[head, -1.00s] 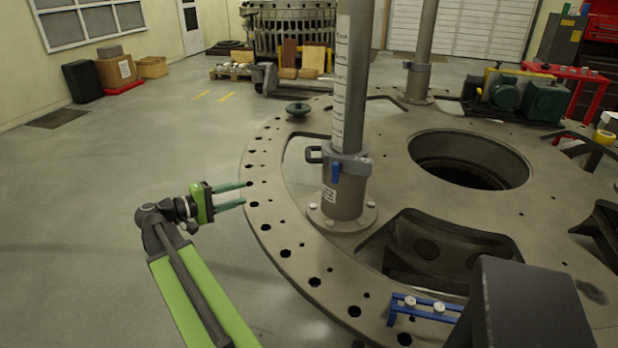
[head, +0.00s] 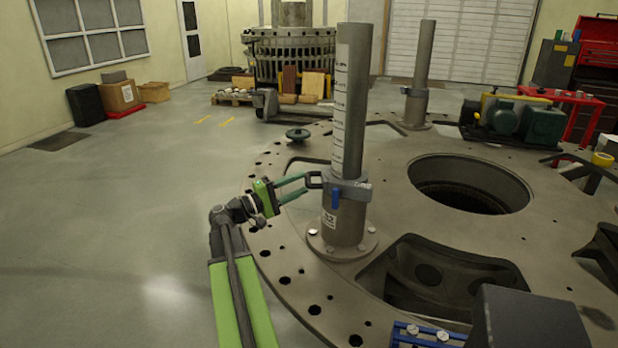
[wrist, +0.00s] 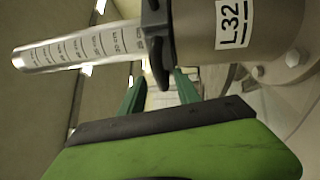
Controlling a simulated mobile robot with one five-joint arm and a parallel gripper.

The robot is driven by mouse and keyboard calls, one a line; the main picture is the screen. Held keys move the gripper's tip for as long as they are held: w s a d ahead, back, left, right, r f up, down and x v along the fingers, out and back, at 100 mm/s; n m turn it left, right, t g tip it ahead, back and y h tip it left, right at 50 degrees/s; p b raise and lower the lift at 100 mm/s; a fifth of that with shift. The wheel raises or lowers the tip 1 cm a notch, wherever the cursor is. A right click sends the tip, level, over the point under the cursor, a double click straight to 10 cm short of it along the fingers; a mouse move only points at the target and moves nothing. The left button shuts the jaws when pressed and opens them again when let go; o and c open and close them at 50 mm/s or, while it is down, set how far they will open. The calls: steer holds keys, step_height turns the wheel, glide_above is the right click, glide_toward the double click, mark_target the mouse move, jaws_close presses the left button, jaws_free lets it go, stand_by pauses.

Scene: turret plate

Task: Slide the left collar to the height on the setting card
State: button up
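The left collar (head: 350,190) is a grey clamp around the left post (head: 352,100), resting at the top of the thicker base sleeve (head: 345,225). A marked scale (wrist: 95,45) runs along the post.
The post stands on a large round plate (head: 290,270) with holes and a wide central opening. A second post (head: 422,70) stands farther back. A green knob (head: 298,135) sits near the plate's rim.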

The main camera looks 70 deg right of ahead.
mark_target(308, 177)
steer(key=shift+x, duration=1.85)
steer(key=shift+c, duration=0.5)
jaws_close()
